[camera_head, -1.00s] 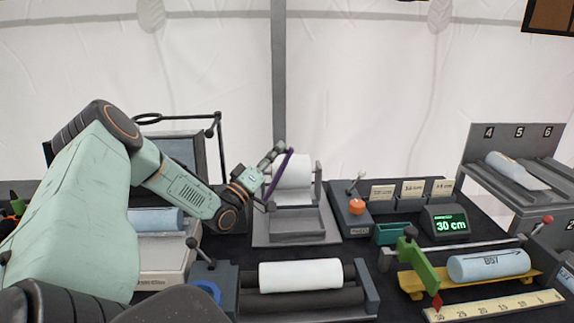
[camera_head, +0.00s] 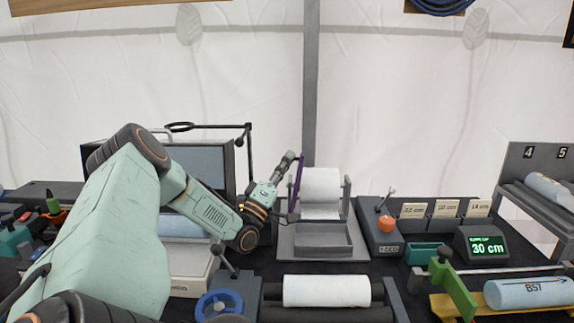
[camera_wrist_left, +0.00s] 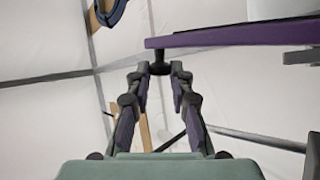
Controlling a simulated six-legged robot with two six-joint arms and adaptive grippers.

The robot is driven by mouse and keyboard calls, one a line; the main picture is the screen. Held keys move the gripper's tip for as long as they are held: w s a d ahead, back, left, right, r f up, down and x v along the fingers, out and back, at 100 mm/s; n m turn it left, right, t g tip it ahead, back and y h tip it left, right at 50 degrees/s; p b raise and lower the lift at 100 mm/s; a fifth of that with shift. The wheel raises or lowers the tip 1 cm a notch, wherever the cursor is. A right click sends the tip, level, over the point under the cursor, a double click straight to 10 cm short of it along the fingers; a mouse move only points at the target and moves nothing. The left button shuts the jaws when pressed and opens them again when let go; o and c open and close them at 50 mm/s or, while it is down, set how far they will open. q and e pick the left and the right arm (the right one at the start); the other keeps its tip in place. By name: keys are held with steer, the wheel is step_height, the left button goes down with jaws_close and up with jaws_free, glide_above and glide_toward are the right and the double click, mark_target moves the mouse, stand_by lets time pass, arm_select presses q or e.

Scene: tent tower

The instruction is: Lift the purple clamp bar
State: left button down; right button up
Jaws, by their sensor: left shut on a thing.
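The purple clamp bar (camera_head: 298,176) stands close to upright in the head view, just left of the white roll on its stand. It shows in the wrist view as a long purple strip (camera_wrist_left: 230,34) across the upper right. My left gripper (camera_head: 289,160) is at the bar's upper part. In the wrist view its fingers (camera_wrist_left: 160,76) are closed together at a dark knob under the bar's left end. Whether the bar touches the stand is hard to tell. My right gripper is not in view.
The white roll (camera_head: 320,186) sits on a grey stand with a tray (camera_head: 322,241) in front. A feed lever box (camera_head: 380,225) stands to the right, and a roller unit with a white roll (camera_head: 326,291) in front. A dark lamp-like arm (camera_head: 249,160) rises behind my left arm.

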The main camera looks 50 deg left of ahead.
arm_select(q)
steer(key=shift+d+f, duration=0.1)
steer(key=shift+f, duration=0.1)
steer(key=c, duration=1.2)
jaws_free()
steer(key=shift+r, duration=0.15)
